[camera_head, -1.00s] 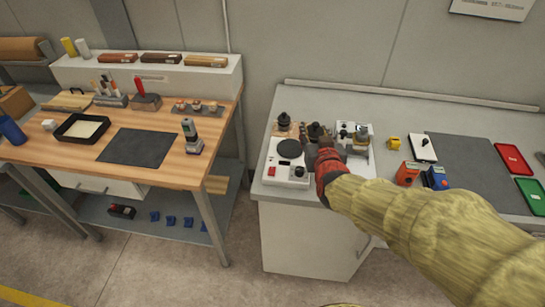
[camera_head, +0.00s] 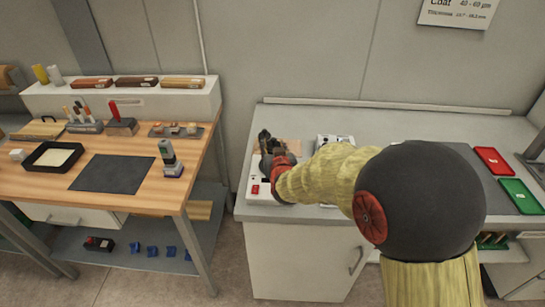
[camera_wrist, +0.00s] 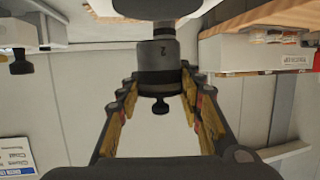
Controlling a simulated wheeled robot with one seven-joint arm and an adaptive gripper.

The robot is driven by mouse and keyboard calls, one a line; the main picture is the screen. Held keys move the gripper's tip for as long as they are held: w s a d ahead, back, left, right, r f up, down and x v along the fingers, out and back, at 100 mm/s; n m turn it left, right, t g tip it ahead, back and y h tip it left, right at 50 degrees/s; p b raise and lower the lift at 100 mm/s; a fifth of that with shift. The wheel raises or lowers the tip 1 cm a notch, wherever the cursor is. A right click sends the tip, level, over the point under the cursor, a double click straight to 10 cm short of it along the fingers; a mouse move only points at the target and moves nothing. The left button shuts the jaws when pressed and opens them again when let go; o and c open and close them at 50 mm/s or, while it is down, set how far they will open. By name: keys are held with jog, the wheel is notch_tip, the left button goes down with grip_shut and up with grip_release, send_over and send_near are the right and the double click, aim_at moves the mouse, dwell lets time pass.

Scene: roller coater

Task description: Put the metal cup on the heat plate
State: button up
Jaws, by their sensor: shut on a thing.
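My gripper (camera_head: 273,150) is over the left part of the right bench. In the wrist view, where the surroundings appear upside down, its fingers (camera_wrist: 158,82) are shut on either side of the metal cup (camera_wrist: 157,52). The cup is a grey cylinder marked "2", with a dark band and a black knob. A dark rounded shape beyond the cup's far end appears to be the heat plate (camera_wrist: 157,8). I cannot tell whether cup and plate touch. In the head view, my gripper and arm hide most of the plate. The white heater housing (camera_head: 258,196) with its red switch shows beside them.
A white instrument (camera_head: 334,140) stands behind my forearm. Red (camera_head: 492,160) and green (camera_head: 520,196) trays lie at the right. A wooden bench (camera_head: 130,200) with tools stands left, across a gap. My arm hides much of the right bench (camera_head: 420,128).

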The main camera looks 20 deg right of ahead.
jog(key=shift+w+f, duration=0.15)
jog(key=shift+w, duration=0.05)
jog(key=shift+w+f+b, duration=0.15)
jog(key=shift+f+b, duration=0.4)
jog(key=shift+f, duration=1.05)
jog(key=shift+f, duration=0.1)
jog(key=shift+f, duration=0.15)
jog(key=o, duration=1.4)
jog(key=shift+c, duration=0.2)
